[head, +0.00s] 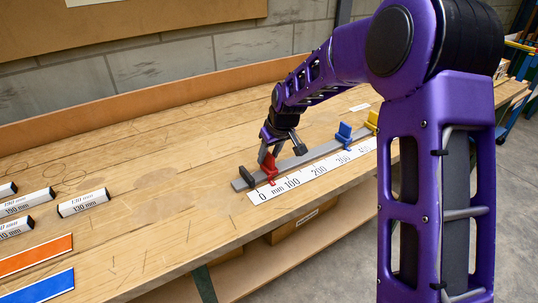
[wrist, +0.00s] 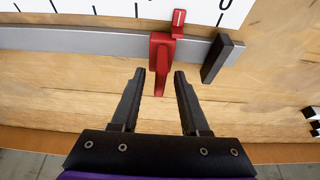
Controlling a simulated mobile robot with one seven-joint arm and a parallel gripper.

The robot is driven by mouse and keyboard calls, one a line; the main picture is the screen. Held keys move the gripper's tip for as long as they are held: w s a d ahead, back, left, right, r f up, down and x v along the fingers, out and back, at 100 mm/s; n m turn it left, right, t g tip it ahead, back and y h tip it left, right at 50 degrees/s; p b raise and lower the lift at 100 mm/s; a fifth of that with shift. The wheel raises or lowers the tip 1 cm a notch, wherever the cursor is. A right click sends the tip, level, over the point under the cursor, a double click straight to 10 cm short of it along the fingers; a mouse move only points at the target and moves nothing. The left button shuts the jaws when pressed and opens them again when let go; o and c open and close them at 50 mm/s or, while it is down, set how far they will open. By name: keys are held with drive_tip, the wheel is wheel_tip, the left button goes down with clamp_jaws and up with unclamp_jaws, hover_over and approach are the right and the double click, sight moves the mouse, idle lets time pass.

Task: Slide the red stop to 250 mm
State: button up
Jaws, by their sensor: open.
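The red stop (head: 269,167) sits on the grey rail (head: 308,158) near its left end, close to the 0 end of the white scale (head: 318,172). My gripper (head: 273,155) is at the red stop. In the wrist view my gripper (wrist: 159,75) is open, with one black finger on each side of the red stop's handle (wrist: 161,66). I see gaps between the fingers and the handle. The stop's small pointer (wrist: 178,22) lies over the scale near the 0 mark.
A black end block (head: 246,176) stands at the rail's left end, close to the red stop. Farther right on the rail are a blue stop (head: 344,133) and a yellow stop (head: 371,121). Labelled white blocks (head: 84,202), an orange strip (head: 36,255) and a blue strip (head: 40,287) lie at left.

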clamp_jaws()
idle(1.4)
